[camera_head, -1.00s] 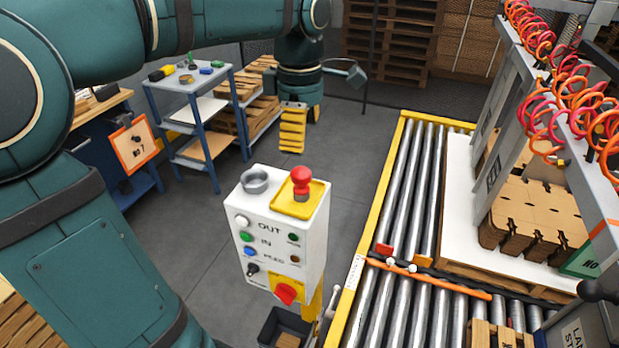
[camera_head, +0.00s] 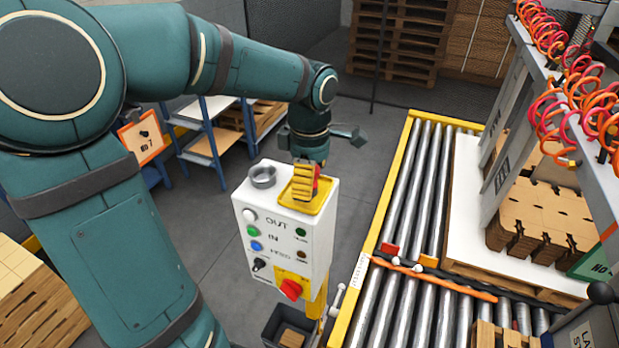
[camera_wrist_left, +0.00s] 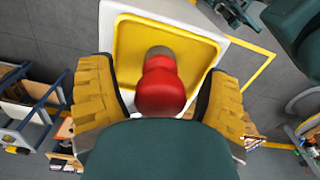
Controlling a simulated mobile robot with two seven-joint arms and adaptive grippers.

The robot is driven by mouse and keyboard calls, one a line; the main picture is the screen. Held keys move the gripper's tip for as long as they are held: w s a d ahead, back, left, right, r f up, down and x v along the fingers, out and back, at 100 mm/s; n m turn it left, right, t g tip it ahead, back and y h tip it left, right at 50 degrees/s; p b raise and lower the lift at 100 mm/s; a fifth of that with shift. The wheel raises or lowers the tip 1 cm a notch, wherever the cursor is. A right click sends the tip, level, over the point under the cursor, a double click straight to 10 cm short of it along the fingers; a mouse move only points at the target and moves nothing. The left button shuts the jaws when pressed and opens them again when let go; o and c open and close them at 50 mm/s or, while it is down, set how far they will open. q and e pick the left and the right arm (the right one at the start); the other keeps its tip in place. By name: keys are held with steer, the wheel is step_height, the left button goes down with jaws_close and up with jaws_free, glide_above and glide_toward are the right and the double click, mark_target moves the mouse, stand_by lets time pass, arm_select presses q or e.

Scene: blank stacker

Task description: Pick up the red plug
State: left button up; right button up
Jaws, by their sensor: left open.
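The red plug (camera_wrist_left: 160,86) stands on the yellow plate (camera_wrist_left: 196,50) on top of the white control box (camera_head: 284,230). In the head view my left gripper (camera_head: 305,190) is over the yellow plate and hides most of the plug; a little red (camera_head: 317,186) shows beside the yellow fingers. In the left wrist view my left gripper (camera_wrist_left: 160,100) is open, with one yellow finger on each side of the plug. Gaps show between the plug and both fingers. My right gripper is not in view.
A grey metal cup (camera_head: 263,177) stands on the box beside the yellow plate. A red knob (camera_head: 290,289) and several buttons are on the box front. A roller conveyor (camera_head: 400,200) with a yellow edge runs to the right. A dark bin (camera_head: 290,333) sits below.

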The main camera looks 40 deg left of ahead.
arm_select(q)
jaws_close()
stand_by(0.4)
